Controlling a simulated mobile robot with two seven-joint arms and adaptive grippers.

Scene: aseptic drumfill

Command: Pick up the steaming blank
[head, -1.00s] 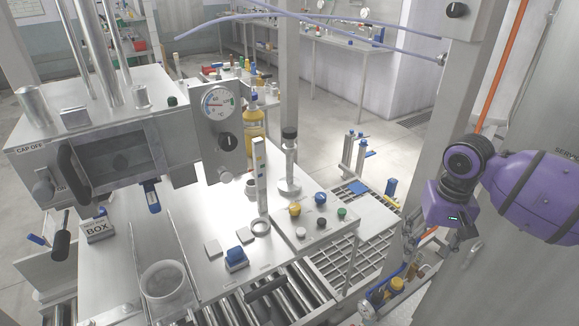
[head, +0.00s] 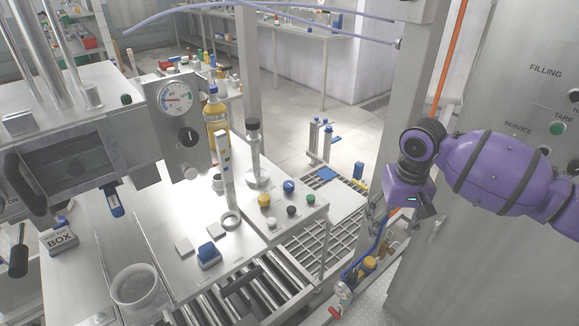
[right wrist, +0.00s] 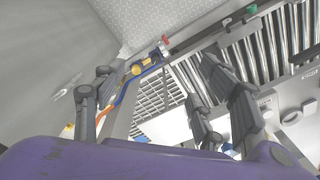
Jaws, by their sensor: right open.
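I cannot tell for sure which piece is the steaming blank. Candidates in the head view are a grey ring (head: 230,220) lying flat on the steel bench, and an open, pale metal cup (head: 136,287) near the bench's front left. My right gripper (head: 402,226) is open and empty, to the right of the bench and apart from both. In the right wrist view its dark fingers (right wrist: 155,105) are spread, with nothing between them. My left gripper is not in view.
The steel bench (head: 110,235) carries a blue block (head: 208,254), a tall upright strip (head: 224,170) and a button panel (head: 277,224). Rollers (head: 262,293) run along its front. A steel post (head: 383,110) and pipes with a yellow fitting (head: 368,263) stand near my right gripper.

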